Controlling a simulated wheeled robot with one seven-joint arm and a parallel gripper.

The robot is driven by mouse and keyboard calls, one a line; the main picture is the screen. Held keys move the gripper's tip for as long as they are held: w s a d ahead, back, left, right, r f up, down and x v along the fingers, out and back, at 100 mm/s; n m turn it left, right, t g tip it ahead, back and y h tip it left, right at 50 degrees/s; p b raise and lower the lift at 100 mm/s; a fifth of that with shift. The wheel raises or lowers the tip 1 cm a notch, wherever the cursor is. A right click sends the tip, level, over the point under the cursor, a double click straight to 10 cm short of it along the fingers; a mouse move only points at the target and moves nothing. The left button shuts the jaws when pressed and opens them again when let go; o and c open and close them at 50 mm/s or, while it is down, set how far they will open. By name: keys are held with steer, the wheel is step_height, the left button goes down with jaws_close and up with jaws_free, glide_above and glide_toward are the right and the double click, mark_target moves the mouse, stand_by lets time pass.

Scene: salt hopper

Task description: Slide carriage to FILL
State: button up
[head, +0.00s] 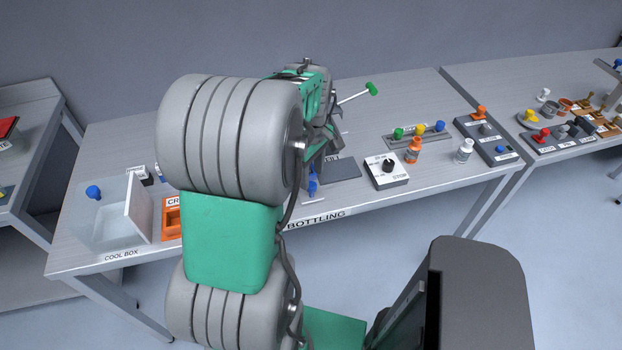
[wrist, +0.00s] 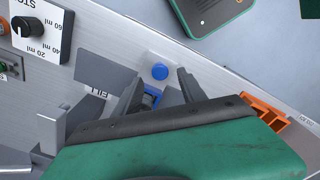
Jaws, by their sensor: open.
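The blue carriage (wrist: 152,95) shows in the wrist view with a round blue knob (wrist: 160,72) at its end. My gripper (wrist: 160,78) is open, with one dark finger on each side of the knob. I cannot tell whether either finger touches it. A FILL label (wrist: 103,94) lies to the left of the carriage, beside a grey plate (wrist: 88,80). In the head view the carriage (head: 313,184) is a small blue shape near the table's front edge, below my gripper (head: 320,158). My arm hides much of this area, including most of the carriage's track.
A white dial box (head: 387,172) stands right of the grey plate (head: 340,169). An orange crate (head: 172,222) and the clear cool box (head: 110,232) are on the left. An orange bottle (head: 413,150) and a white bottle (head: 464,151) stand farther right.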

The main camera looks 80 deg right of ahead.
mark_target(311, 184)
step_height(311, 184, down, 3)
steer(key=shift+f, duration=0.2)
steer(key=shift+c, duration=0.2)
jaws_close()
stand_by(1.1)
